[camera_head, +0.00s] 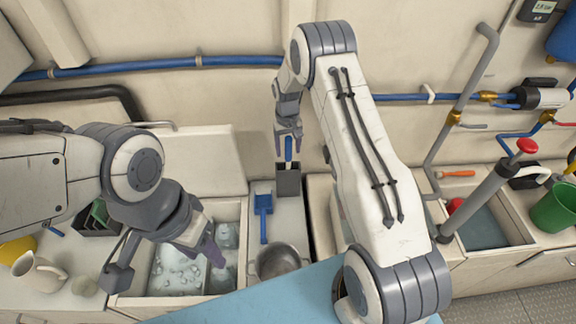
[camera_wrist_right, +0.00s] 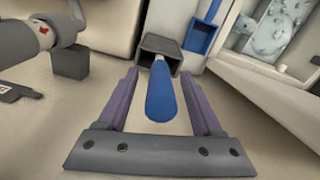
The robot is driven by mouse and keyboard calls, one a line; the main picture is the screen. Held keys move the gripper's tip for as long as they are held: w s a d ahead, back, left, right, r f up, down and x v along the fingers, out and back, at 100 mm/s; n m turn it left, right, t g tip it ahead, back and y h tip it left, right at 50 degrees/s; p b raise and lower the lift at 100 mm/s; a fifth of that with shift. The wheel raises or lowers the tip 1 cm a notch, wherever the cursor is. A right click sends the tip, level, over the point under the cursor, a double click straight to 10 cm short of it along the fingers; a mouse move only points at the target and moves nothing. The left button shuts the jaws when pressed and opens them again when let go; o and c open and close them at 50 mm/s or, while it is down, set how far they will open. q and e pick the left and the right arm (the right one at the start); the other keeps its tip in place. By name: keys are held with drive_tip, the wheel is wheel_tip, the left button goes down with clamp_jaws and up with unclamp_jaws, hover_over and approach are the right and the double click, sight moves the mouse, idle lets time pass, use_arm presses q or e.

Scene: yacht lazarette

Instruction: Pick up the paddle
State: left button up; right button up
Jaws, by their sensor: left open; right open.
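A blue handle (camera_head: 289,148) stands upright out of a dark grey open box holder (camera_head: 288,182); its lower part is hidden inside. I cannot tell whether this is the paddle. My right gripper (camera_head: 288,132) is open above the holder, with the handle (camera_wrist_right: 161,95) between its purple fingers in the right wrist view, gap visible on both sides. My left gripper (camera_head: 168,268) is open and empty over the ice bin.
The ice bin (camera_head: 232,282) holds ice and clear containers. A metal pot (camera_head: 277,261) stands in front of the holder. A white pitcher (camera_head: 36,272) is at far left. At right are a sink basin (camera_head: 482,232), a grey pump tube (camera_head: 488,193) and a green bucket (camera_head: 555,208).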

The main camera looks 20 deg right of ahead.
clamp_jaws()
drive_tip(key=shift+r, duration=0.15)
